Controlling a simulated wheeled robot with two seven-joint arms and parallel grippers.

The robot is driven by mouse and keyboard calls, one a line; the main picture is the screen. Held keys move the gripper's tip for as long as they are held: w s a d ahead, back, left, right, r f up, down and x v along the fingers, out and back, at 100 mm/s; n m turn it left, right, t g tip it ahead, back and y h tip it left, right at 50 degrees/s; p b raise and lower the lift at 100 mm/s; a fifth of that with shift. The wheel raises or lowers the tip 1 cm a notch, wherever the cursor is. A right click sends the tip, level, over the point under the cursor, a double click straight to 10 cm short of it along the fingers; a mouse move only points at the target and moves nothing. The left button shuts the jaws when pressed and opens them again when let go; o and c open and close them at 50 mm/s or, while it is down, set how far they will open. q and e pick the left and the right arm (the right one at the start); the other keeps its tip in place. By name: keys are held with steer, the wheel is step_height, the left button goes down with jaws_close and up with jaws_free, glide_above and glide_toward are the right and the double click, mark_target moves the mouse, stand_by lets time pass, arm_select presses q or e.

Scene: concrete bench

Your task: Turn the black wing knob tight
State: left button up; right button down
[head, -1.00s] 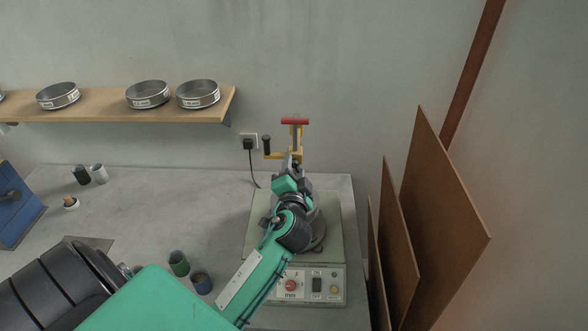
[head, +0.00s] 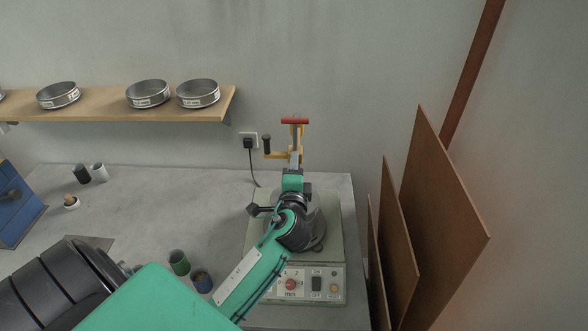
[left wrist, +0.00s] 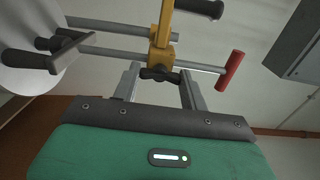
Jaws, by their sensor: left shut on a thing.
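The black wing knob (left wrist: 160,74) sits on the lower end of a yellow bracket (left wrist: 163,50) in the left wrist view. My left gripper (left wrist: 160,76) is shut on it, one grey finger at each end of the wings. In the head view my left gripper (head: 295,162) is at the yellow bracket (head: 299,152), above the back of the machine. The knob is hidden there by my own arm. A red-ended bar (left wrist: 231,70) and grey rods pass beside the bracket. My right gripper is not in view.
The machine (head: 330,284) with its switch panel stands at the bench's right end. Brown boards (head: 430,200) lean close on the right. Two cups (head: 179,262) stand left of my forearm. A shelf (head: 110,106) with sieves hangs at the back left.

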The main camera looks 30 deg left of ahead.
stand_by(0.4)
arm_select(q)
steer(key=o, duration=1)
steer(key=b+v, duration=0.6)
steer(key=v, duration=0.7)
steer(key=shift+s+d, duration=0.15)
steer(key=shift+s, duration=0.25)
